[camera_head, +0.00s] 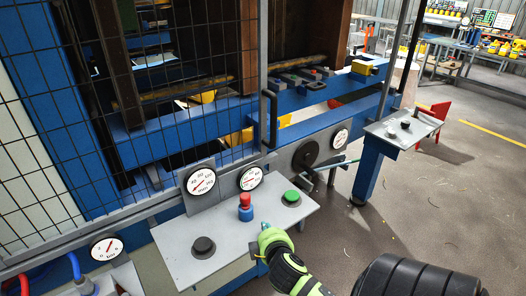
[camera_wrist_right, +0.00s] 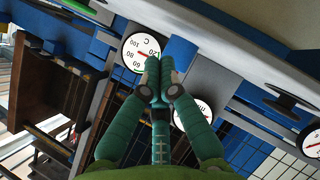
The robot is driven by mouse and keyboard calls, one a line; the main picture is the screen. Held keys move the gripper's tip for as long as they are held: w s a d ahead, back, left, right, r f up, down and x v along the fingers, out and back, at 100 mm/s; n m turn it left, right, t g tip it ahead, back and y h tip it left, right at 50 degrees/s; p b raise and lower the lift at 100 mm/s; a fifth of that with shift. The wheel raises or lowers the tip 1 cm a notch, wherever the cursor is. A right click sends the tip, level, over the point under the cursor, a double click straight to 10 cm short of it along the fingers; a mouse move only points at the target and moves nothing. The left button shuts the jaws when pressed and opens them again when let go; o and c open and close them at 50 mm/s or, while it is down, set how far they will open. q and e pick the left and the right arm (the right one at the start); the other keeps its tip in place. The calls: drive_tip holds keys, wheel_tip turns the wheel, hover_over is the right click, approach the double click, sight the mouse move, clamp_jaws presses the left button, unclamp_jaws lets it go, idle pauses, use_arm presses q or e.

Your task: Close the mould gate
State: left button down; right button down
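The mould gate is a black wire-mesh panel (camera_head: 200,60) in a grey frame, on the left of the head view. A black vertical handle (camera_head: 268,118) sits at its right edge. To the right of that edge the press opening shows without mesh. My right gripper (camera_head: 266,238), green, is in front of the control panel, below and apart from the handle. In the right wrist view its fingers (camera_wrist_right: 154,72) come together at the tips, with nothing visible between them. My left gripper is not in view.
The grey control panel (camera_head: 225,262) carries a red knob (camera_head: 245,201), a green button (camera_head: 291,197), a black button (camera_head: 203,246) and gauges behind. A small side panel (camera_head: 420,128) stands at right. Open floor (camera_head: 450,210) lies to the right; a red chair (camera_head: 436,122) stands beyond.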

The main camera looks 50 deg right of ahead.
sight(258, 146)
drive_tip(key=w+d+r+n+t, duration=0.65)
drive_tip(key=d+r+n, duration=0.3)
drive_tip(key=d, duration=0.25)
drive_tip(key=shift+n, duration=0.35)
drive_tip(key=x, duration=1)
drive_tip(key=shift+w, duration=0.3)
